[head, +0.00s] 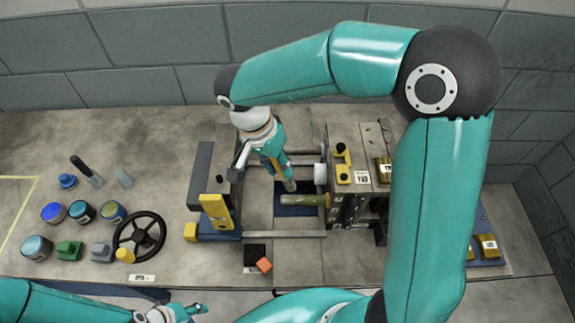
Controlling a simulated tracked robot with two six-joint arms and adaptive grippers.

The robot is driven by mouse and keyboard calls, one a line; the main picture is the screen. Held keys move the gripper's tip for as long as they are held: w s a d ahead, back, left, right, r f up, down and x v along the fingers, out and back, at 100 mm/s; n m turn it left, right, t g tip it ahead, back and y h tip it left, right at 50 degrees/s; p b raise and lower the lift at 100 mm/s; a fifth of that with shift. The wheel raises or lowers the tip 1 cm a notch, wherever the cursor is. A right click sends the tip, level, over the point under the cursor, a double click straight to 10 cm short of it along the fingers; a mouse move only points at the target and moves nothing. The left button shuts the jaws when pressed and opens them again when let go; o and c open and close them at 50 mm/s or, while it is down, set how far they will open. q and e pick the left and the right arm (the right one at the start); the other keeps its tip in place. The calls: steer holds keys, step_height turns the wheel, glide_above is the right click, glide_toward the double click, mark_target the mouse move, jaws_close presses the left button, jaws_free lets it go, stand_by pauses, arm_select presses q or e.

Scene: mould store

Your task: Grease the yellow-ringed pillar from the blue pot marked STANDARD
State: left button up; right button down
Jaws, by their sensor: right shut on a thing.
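My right gripper (264,157) reaches down over the mould from above. It is shut on a slim brush-like tool (290,185), whose pale tip points down between the mould halves. A yellowish horizontal pillar (312,200) juts from the right mould half, just below and right of the tip. I cannot tell whether they touch. Several round pots stand at the left: a bright blue one (53,212), a dark teal one (82,211), a blue-green one (113,211) and a larger pale-blue one (37,247). Their labels are unreadable. My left gripper (194,309) is low at the bottom edge; its opening is unclear.
The left mould half (203,180) and right mould half (358,150) flank the gap, with bars between them. A black handwheel (139,236) stands left of the mould. The back left bench (60,135) is clear.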

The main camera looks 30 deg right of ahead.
steer(key=shift+w+a+r, duration=0.35)
steer(key=shift+a, duration=0.15)
